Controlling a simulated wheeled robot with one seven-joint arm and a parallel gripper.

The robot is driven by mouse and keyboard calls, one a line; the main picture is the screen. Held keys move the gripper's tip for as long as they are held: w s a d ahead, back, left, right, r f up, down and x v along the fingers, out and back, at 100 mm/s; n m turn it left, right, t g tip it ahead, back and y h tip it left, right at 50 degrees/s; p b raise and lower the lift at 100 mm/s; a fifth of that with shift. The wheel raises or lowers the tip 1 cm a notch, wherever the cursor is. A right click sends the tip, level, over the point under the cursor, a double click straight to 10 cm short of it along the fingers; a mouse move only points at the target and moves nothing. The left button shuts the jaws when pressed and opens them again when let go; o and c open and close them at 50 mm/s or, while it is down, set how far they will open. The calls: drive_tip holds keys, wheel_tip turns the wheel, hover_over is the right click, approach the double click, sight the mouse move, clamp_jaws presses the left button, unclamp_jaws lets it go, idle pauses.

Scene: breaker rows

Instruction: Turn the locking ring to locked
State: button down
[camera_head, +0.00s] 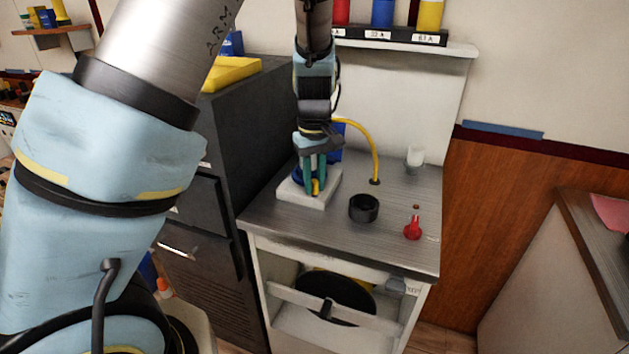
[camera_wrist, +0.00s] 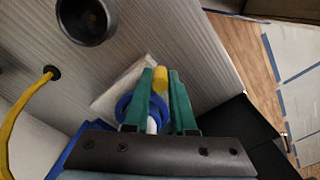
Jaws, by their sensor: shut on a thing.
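The locking ring appears to be the blue ring (camera_wrist: 128,107) with a yellow tab (camera_wrist: 160,76), on a pale square block (camera_head: 322,200) at the counter's left side. My gripper (camera_head: 316,186) points down over the block, its green fingers on either side of the tab, shut on it. In the wrist view my gripper (camera_wrist: 164,78) hides part of the ring, and a white piece shows between the fingers. I cannot make out any lock marks.
A black open cup (camera_head: 363,208), a red knob (camera_head: 412,228) and a small white cup (camera_head: 415,157) are to the right on the metal counter (camera_head: 400,252). A yellow hose (camera_head: 374,148) arcs behind the block. A dark cabinet stands left.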

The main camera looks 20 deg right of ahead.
drive_tip(key=shift+w+a+m+b, duration=0.3)
drive_tip(key=shift+a+m, duration=0.2)
drive_tip(key=shift+m, duration=0.2)
drive_tip(key=shift+w+a+m+b, duration=0.15)
drive_tip(key=shift+a+m+b, duration=0.15)
drive_tip(key=shift+a+m, duration=0.3)
drive_tip(key=w+a+m, duration=0.1)
drive_tip(key=m, duration=0.1)
drive_tip(key=a+m+b, duration=0.1)
drive_tip(key=m, duration=0.1)
drive_tip(key=shift+w, duration=0.35)
drive_tip(key=w+m, duration=0.1)
drive_tip(key=m, duration=0.1)
drive_tip(key=w+a+m+b, duration=0.1)
drive_tip(key=shift+w+a+m, duration=0.1)
drive_tip(key=shift+a+m, duration=0.15)
drive_tip(key=shift+m, duration=0.15)
drive_tip(key=shift+w+a, duration=0.15)
drive_tip(key=shift+w, duration=0.25)
drive_tip(key=shift+w+a, duration=0.1)
drive_tip(key=shift+w, duration=0.15)
drive_tip(key=c, duration=0.7)
unclamp_jaws()
drive_tip(key=shift+c, duration=0.2)
